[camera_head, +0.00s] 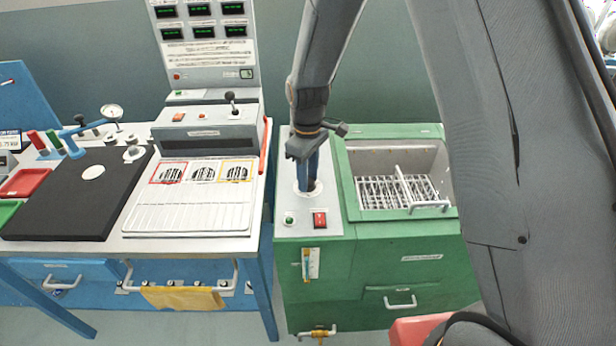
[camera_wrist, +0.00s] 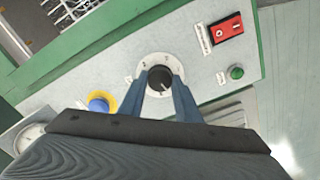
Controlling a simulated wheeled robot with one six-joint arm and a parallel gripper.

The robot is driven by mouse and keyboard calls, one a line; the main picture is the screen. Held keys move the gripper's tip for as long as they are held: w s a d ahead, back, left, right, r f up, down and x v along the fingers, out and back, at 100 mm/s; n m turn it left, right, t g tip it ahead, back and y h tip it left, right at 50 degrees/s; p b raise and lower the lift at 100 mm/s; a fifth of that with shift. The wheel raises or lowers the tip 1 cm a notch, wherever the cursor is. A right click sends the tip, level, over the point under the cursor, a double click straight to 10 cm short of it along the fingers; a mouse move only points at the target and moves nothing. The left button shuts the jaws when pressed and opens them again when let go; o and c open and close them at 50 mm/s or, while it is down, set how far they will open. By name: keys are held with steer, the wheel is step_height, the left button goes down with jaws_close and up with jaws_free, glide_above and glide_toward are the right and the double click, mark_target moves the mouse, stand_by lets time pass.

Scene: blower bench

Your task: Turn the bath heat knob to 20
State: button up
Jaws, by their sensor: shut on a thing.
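The bath heat knob (camera_wrist: 159,79) is a dark round knob on a pale dial with marks around it, on the grey panel of the green bath (camera_head: 390,243). My gripper (camera_wrist: 159,90) has its two blue fingers on either side of the knob and is shut on it. In the head view, my gripper (camera_head: 307,185) points down onto the dial (camera_head: 300,192), whose pale rim shows around the fingertips. The knob itself is hidden there. I cannot read the numbers or the pointer clearly.
A red switch (camera_head: 320,219) and a green button (camera_head: 289,219) sit near the dial. A blue and yellow knob (camera_wrist: 101,102) and a round gauge (camera_wrist: 29,137) lie on the other side. The open bath holds a wire basket (camera_head: 397,191). A blue bench (camera_head: 190,248) stands left.

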steer(key=n, duration=0.6)
steer(key=shift+w+r+n, duration=0.1)
steer(key=shift+n, duration=0.3)
stand_by(0.3)
steer(key=o, duration=1.1)
steer(key=shift+c, duration=0.2)
steer(key=shift+r+b, duration=1.15)
steer(key=shift+r, duration=2.7)
steer(key=s+d+r+m+t, duration=0.1)
steer(key=s+d+m, duration=1.4)
steer(key=s+m, duration=0.2)
steer(key=shift+s, duration=0.85)
